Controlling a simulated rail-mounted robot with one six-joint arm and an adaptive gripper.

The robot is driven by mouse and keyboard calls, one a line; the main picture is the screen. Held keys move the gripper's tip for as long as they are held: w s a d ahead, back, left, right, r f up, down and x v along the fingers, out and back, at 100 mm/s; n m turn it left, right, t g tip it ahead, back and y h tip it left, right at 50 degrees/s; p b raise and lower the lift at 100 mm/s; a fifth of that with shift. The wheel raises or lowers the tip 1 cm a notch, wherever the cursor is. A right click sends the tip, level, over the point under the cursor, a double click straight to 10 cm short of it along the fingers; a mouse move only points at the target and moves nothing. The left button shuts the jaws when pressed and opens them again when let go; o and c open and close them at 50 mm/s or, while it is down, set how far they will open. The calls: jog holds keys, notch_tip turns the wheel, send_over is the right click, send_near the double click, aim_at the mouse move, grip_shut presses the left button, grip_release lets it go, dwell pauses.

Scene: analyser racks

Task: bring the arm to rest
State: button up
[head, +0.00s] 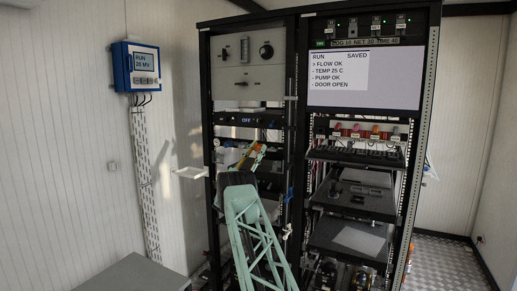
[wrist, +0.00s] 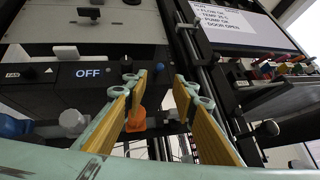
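My gripper (head: 258,156) is in front of the left rack, at the end of my pale green arm, around the shelf below the OFF panel. In the wrist view my gripper (wrist: 160,80) has its two yellow-faced fingers apart with a clear gap. Nothing is held between them. An orange part (wrist: 137,117) shows behind the left finger, partly hidden. The OFF panel (wrist: 85,74) is to the left of the fingers. My arm hides part of the left rack's lower half.
The right rack has a screen (head: 364,79) reading RUN, with a DOOR OPEN line. Below it are several coloured-top parts (head: 365,132) and shelves (head: 350,235). A blue wall box (head: 146,66) hangs at left. A grey surface (head: 138,274) is at the lower left. Open floor (head: 445,265) lies at right.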

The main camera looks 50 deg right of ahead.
jog(key=shift+r, duration=0.1)
dwell(0.5)
jog(key=s+a+r+m+g+y, duration=0.1)
jog(key=s+a+r+m+y, duration=0.1)
jog(key=s+a+r+y, duration=0.3)
jog(key=a+r+m+y, duration=0.1)
jog(key=a+r+m, duration=0.1)
jog(key=r, duration=0.4)
jog(key=s+a+r+m+t+y, duration=0.1)
jog(key=s+a+r+y, duration=0.15)
jog(key=s+a, duration=0.35)
jog(key=s+a+r+m+y, duration=0.1)
jog(key=s+a+y, duration=0.25)
jog(key=a, duration=0.45)
jog(key=s+a+f+m+t+y, duration=0.1)
jog(key=s+a+f+t+y, duration=0.2)
jog(key=s+a, duration=1)
jog(key=s+a+f+m+t+y, duration=0.2)
jog(key=s+a+f+y, duration=0.5)
jog(key=a, duration=2.1)
jog(key=s+a+f+m+t+y, duration=0.2)
jog(key=s+a+f+t+y, duration=0.2)
jog(key=s+a, duration=1.7)
notch_tip(320, 180, down, 3)
jog(key=shift+a+f+y, duration=0.15)
jog(key=shift+y, duration=0.45)
